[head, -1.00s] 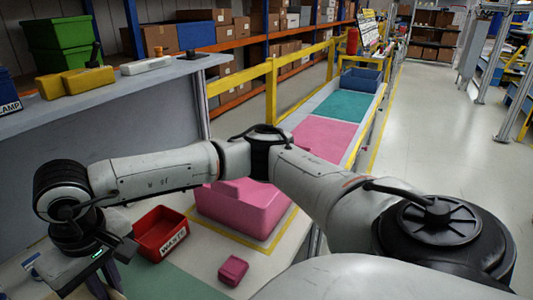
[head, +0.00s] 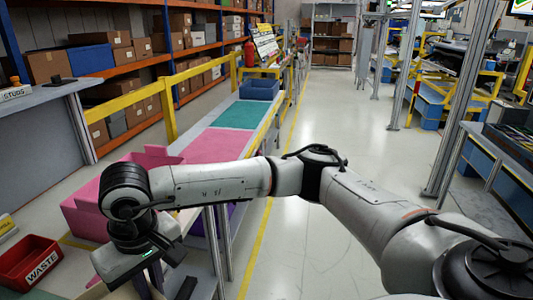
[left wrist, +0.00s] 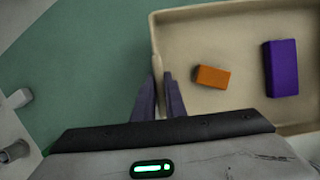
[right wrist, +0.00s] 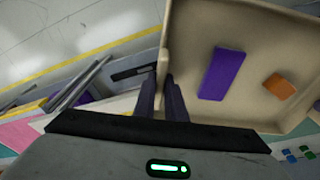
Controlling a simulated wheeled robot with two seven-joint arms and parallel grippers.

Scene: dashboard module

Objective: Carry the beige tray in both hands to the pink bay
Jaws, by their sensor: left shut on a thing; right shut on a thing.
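The beige tray (left wrist: 215,14) is an open, shallow box with an orange block (left wrist: 212,76) and a purple block (left wrist: 281,68) lying inside. In the left wrist view my left gripper (left wrist: 164,80) is shut on one tray wall. In the right wrist view my right gripper (right wrist: 163,82) is shut on another stretch of the tray wall (right wrist: 166,40). In the head view my right arm reaches across to the lower left, its gripper (head: 148,285) near the bottom edge; the tray is almost wholly out of that view. The pink bay (head: 215,146) is a flat pink area on the bench ahead.
A pink bin (head: 82,214) stands left of my right arm. A red WASTE bin (head: 28,263) is at the lower left. A teal area (head: 237,115) and a blue bin (head: 259,88) lie beyond the pink bay. Yellow rails (head: 168,105) run alongside. Floor (head: 325,150) to the right is open.

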